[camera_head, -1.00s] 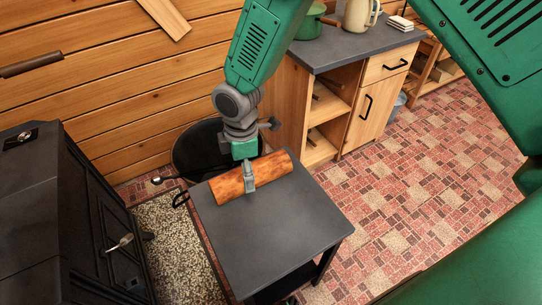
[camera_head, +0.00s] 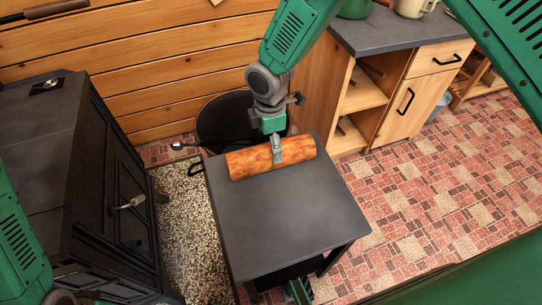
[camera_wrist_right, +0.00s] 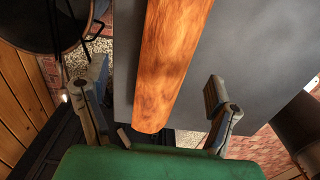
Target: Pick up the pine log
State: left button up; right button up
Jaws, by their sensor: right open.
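The pine log (camera_head: 245,162), orange-brown, lies on its side near the far edge of a small dark table (camera_head: 275,225). My right gripper (camera_head: 277,150) points down over the log's middle in the head view. In the right wrist view, the log (camera_wrist_right: 172,60) runs between the two spread fingers of the right gripper (camera_wrist_right: 155,97), with visible gaps on both sides. The gripper is open; contact with the log is not visible. Part of my left arm shows at the lower left of the head view; its gripper is out of view.
A black stove (camera_head: 70,190) stands at left, with a handle (camera_head: 130,202) facing the table. A dark round bucket (camera_head: 220,118) stands behind the table. A wooden cabinet (camera_head: 405,95) with a grey top is at the back right. Tiled floor (camera_head: 440,195) is clear at right.

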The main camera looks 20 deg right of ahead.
jog(key=f, duration=0.1)
jog(key=f+b, duration=0.1)
jog(key=f, duration=0.3)
jog(key=shift+s+f+b, duration=0.2)
jog(key=shift+s+b, duration=0.1)
jog(key=shift+r, duration=0.1)
jog(key=c, duration=1.7)
